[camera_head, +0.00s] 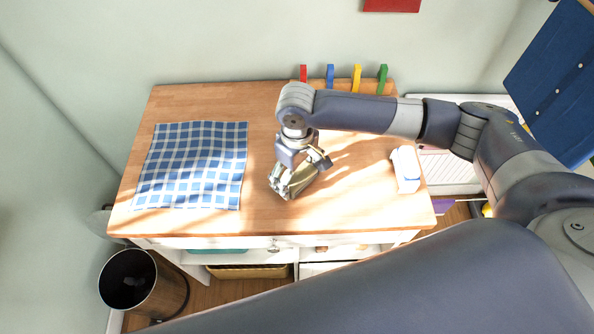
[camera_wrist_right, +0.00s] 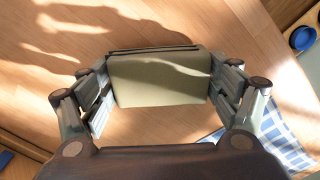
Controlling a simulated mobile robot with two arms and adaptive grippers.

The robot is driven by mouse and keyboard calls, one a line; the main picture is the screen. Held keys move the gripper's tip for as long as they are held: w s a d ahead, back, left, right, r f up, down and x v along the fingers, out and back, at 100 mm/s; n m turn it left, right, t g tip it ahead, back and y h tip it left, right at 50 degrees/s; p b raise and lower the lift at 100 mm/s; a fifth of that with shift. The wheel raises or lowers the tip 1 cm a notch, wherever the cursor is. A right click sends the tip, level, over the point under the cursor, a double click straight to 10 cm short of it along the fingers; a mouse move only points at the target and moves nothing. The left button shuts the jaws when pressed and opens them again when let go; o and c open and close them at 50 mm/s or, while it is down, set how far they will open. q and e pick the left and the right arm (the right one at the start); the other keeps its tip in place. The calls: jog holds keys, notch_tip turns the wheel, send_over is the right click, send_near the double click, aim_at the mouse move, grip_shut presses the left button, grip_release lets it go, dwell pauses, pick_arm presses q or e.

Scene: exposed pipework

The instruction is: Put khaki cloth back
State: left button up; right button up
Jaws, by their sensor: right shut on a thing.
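My right gripper (camera_head: 300,172) is over the middle of the wooden tabletop. It is shut on the khaki cloth (camera_head: 290,183), a folded, block-like bundle. In the right wrist view the khaki cloth (camera_wrist_right: 160,80) sits between the two fingers of my right gripper (camera_wrist_right: 158,88), with the wood surface behind it. I cannot tell whether the cloth touches the tabletop. My left gripper is out of view.
A blue-and-white checked cloth (camera_head: 195,165) lies flat on the tabletop's left side. A white object (camera_head: 406,168) stands at the right. Red, blue, yellow and green pieces (camera_head: 357,78) line the back edge. A dark bin (camera_head: 143,283) stands at front left.

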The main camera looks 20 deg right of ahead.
aim_at(297, 175)
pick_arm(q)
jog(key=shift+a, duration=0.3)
pick_arm(e)
jog(key=shift+f, duration=0.15)
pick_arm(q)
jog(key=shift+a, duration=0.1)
pick_arm(e)
jog(key=o, duration=0.9)
jog(key=shift+f, duration=0.1)
jog(key=shift+c, duration=0.2)
pick_arm(q)
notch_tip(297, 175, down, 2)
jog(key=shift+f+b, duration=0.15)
jog(key=shift+b, duration=1.05)
pick_arm(e)
notch_tip(297, 175, up, 12)
